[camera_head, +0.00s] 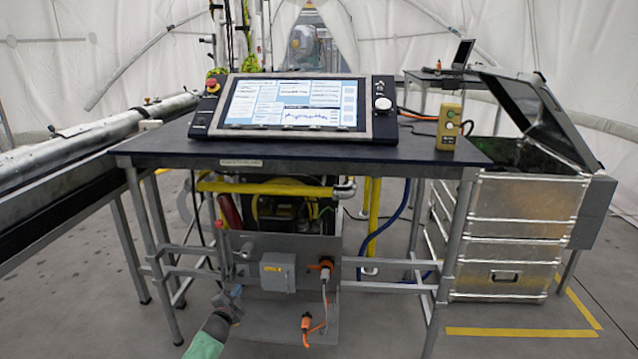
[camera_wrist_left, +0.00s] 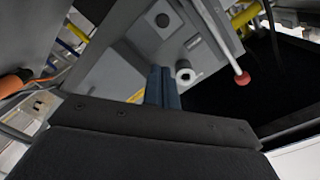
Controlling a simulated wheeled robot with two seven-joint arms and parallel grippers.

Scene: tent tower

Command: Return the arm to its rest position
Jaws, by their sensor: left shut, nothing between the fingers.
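My left gripper (camera_head: 228,296) is low in the head view, in front of the grey panel under the table. Its arm, with a green section, comes in from the bottom edge. In the left wrist view my left gripper (camera_wrist_left: 163,84) shows its two dark blue fingers shut together with nothing between them. The grey panel (camera_wrist_left: 130,60) lies ahead of the fingers, with a round white-grey fitting (camera_wrist_left: 187,73) and a red-tipped lever (camera_wrist_left: 242,78) to their right. I cannot tell whether the fingertips touch the panel. My right gripper is not in view.
A dark table (camera_head: 300,149) carries a control console (camera_head: 293,103) and a yellow handheld box (camera_head: 449,127). Under it are a grey switch box (camera_head: 277,272) and orange plugs (camera_head: 306,322). An open metal crate (camera_head: 525,205) stands right. Floor in front is clear.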

